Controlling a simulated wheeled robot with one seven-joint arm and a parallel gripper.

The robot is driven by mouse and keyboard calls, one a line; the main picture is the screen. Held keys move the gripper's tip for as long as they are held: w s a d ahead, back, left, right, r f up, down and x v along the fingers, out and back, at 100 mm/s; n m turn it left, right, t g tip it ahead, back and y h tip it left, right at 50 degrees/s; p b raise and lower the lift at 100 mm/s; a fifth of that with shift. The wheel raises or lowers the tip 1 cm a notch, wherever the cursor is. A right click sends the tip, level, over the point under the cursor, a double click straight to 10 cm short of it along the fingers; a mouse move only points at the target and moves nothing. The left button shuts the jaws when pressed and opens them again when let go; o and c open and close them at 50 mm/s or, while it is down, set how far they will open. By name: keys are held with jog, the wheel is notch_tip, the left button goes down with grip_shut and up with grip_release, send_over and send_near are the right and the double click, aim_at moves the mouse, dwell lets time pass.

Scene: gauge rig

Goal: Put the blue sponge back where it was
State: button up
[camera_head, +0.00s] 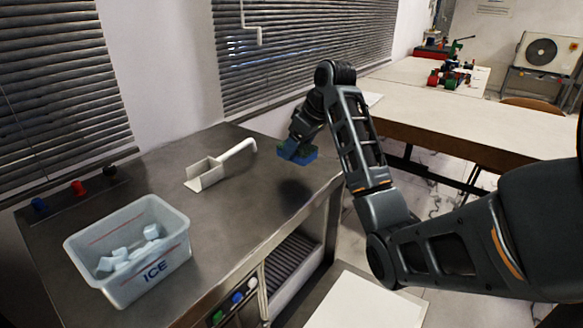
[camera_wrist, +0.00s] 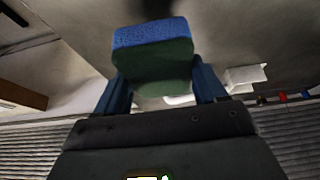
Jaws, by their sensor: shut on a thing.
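The blue sponge (camera_head: 297,153) has a green side and hangs above the right part of the dark counter (camera_head: 226,207). My gripper (camera_head: 290,146) is shut on it. In the wrist view the sponge (camera_wrist: 153,52) sits between my gripper's two blue fingers (camera_wrist: 160,88), its blue face toward the top of the picture and its green face below. A shadow lies on the counter below it in the head view, so it is apart from the surface. No mark of the sponge's earlier spot is clear to me.
A white scoop (camera_head: 218,166) lies on the counter left of the sponge. An ice bin (camera_head: 128,252) with several ice cubes stands at the front left. Red, blue and black knobs (camera_head: 78,188) line the back left. Clear counter lies between scoop and right edge.

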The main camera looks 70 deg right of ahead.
aim_at(292, 173)
jog(key=shift+w+a+f, duration=0.2)
jog(key=shift+w+f, duration=0.25)
jog(key=shift+w, duration=0.35)
jog(key=shift+f, duration=2)
jog(key=shift+f, duration=0.15)
jog(key=o, duration=1)
jog(key=p+v, duration=0.3)
jog(key=v, duration=0.8)
jog(key=shift+w, duration=0.1)
jog(key=shift+s+a+r+p, duration=0.1)
jog(key=shift+s+r+p, duration=0.3)
jog(key=shift+r+p, duration=0.2)
